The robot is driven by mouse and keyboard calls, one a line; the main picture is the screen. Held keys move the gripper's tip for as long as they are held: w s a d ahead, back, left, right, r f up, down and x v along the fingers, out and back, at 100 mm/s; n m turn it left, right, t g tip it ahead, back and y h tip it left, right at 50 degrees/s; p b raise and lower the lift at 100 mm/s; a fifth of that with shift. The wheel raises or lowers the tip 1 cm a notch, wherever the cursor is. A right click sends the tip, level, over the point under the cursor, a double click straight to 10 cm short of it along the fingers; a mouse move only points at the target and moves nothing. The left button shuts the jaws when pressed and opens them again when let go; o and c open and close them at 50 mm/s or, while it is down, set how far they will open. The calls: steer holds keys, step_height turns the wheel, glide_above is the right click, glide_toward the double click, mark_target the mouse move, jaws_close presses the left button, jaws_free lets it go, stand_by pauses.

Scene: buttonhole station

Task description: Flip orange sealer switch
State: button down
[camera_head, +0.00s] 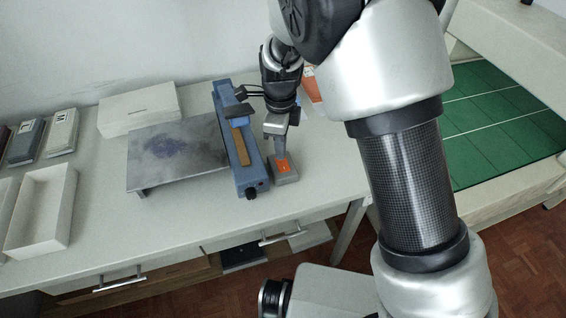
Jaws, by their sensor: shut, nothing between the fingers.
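The orange switch (283,167) sits on a small grey box (287,179) on the table, just right of the blue sealer (247,174). My gripper (279,154) points down with its fingers shut and empty. Its fingertips are right at the far edge of the orange switch. I cannot tell whether they touch it. The fingers hide the far part of the switch, and which way it is tipped cannot be made out.
A grey plate (160,175) stands left of the sealer, with a white box (140,107) behind it. An open white tray (40,215) lies at far left. An orange item (311,86) is behind my gripper. A green mat (490,130) is at right.

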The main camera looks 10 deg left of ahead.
steer(key=shift+f, duration=0.55)
steer(key=shift+r, duration=0.15)
step_height(320, 180, up, 7)
steer(key=p, duration=0.5)
stand_by(0.4)
stand_by(0.3)
